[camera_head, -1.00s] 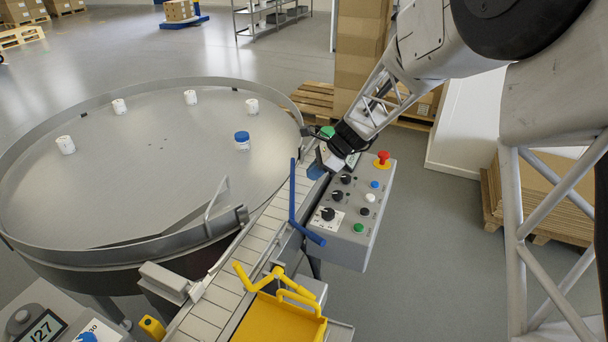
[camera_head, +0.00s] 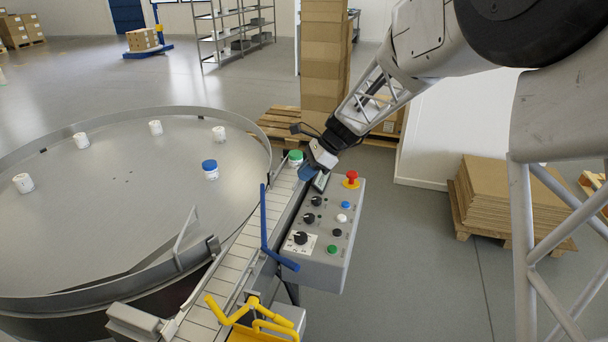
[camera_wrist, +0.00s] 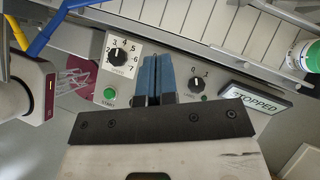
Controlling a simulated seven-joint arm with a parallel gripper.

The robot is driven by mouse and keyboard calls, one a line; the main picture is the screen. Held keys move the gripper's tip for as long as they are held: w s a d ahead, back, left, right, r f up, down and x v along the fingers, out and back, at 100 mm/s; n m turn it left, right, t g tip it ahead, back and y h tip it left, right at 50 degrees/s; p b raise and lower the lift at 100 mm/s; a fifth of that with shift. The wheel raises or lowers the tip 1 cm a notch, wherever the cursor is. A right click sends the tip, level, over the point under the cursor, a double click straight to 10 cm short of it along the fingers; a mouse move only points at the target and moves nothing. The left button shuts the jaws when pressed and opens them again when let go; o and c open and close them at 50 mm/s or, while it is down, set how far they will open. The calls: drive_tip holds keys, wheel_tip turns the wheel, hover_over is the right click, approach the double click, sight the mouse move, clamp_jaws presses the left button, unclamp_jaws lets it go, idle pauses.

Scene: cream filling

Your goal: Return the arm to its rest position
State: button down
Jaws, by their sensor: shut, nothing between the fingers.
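My gripper (camera_head: 307,172) has blue fingers and is above the far end of the grey control panel (camera_head: 318,247), beside the conveyor. In the wrist view the two blue fingers (camera_wrist: 153,78) are together with nothing between them. Behind them are the panel's black knobs, a green START button (camera_wrist: 109,94) and a small display (camera_wrist: 254,98) reading STOPPED. The fingers hide part of the panel; whether they touch it is not clear, but they appear apart from it.
A green-capped jar (camera_head: 295,158) stands on the conveyor (camera_head: 238,251) close to my gripper. A red emergency button (camera_head: 351,178) tops the panel. The round table (camera_head: 110,220) at left holds white jars and a blue-capped jar (camera_head: 210,170). Stacked boxes (camera_head: 323,60) stand behind.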

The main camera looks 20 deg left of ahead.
drive_tip(key=s+d+r+n+t+h, duration=0.1)
drive_tip(key=s+d+r+n, duration=0.15)
drive_tip(key=s+d, duration=0.4)
drive_tip(key=s+d+r+n+t+h, duration=0.15)
drive_tip(key=s+d+r, duration=0.25)
drive_tip(key=d, duration=0.5)
drive_tip(key=s+d+r+n+t, duration=0.1)
drive_tip(key=s+d+r+n, duration=0.1)
drive_tip(key=s+d+r, duration=0.45)
drive_tip(key=s+d+f+n+t+h, duration=0.2)
drive_tip(key=s+d+f+n+h, duration=0.2)
drive_tip(key=s+d, duration=1.4)
drive_tip(key=shift+s+d+n, duration=0.2)
drive_tip(key=shift+s+n, duration=0.75)
drive_tip(key=shift+n, duration=0.25)
